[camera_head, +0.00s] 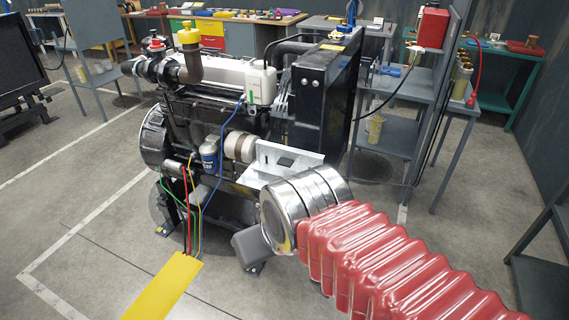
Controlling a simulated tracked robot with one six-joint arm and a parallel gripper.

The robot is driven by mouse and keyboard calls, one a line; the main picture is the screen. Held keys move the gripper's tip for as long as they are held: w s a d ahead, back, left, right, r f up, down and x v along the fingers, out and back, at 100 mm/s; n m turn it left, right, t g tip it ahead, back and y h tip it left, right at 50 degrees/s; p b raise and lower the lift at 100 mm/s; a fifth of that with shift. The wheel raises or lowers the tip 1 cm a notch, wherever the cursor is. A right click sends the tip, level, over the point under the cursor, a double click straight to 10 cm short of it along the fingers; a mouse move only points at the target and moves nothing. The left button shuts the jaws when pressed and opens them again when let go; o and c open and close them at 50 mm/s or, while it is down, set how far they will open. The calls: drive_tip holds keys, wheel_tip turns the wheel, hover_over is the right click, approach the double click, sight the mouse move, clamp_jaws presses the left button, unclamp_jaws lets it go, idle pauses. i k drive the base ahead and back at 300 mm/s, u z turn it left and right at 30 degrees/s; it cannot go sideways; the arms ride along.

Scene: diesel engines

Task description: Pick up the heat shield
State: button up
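A bent, silvery sheet-metal piece (287,160) that looks like the heat shield shows at the lower right side of the diesel engine (215,110). It lies just beyond the chrome end of my arm, and its lower part is partly hidden. My arm, with its red ribbed sleeve, reaches in from the lower right toward the engine. The fingers of my gripper cannot be made out; the chrome wrist hides them. I cannot tell whether they touch the metal piece.
A black radiator (327,88) stands at the engine's right. A blue-and-white filter (209,156) and several coloured cables hang on the engine's near side. A yellow strip (165,287) is in the front. A grey shelf cart (395,125) stands at the right. Floor at the left is clear.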

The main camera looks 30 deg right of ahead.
sight(283, 161)
drive_tip(key=u, duration=0.05)
drive_tip(key=i, duration=1)
drive_tip(key=z, duration=0.05)
